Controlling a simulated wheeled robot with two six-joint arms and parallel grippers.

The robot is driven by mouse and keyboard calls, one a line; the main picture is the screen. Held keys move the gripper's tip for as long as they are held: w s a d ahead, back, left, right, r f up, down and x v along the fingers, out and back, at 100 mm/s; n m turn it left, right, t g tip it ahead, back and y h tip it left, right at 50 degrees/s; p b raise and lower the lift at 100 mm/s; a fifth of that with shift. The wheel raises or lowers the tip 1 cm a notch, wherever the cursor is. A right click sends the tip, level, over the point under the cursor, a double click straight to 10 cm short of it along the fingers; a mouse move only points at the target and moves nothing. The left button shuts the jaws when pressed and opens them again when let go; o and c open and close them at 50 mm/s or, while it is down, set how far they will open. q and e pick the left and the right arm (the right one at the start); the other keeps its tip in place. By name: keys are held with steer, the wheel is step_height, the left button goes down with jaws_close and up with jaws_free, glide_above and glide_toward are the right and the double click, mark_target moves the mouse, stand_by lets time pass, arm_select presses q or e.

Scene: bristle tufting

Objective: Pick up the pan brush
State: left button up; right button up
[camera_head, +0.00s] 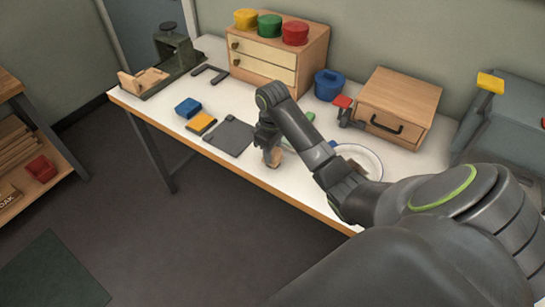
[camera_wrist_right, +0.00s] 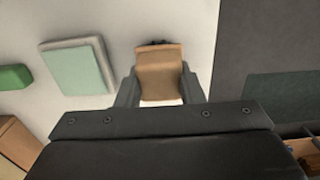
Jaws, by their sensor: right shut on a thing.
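The pan brush (camera_wrist_right: 160,70) shows in the right wrist view as a brown wooden block with a little dark bristle at its far end. My right gripper (camera_wrist_right: 158,92) is shut on it, one finger on each side. In the head view the brush (camera_head: 273,157) is a small tan piece below my right gripper (camera_head: 268,142), over the front edge of the white table (camera_head: 222,75). Whether it touches the table is unclear. My left gripper is not in view.
A dark grey plate (camera_head: 229,137), an orange pad (camera_head: 201,123) and a blue block (camera_head: 188,107) lie left of the gripper. A white round dish (camera_head: 371,155) is partly behind my arm. A blue bucket (camera_head: 328,85) and wooden drawer boxes (camera_head: 398,103) stand behind.

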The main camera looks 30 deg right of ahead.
steer(key=shift+r+p, duration=0.3)
steer(key=shift+r, duration=0.3)
step_height(320, 180, up, 9)
steer(key=p, duration=0.8)
steer(key=shift+f, duration=0.1)
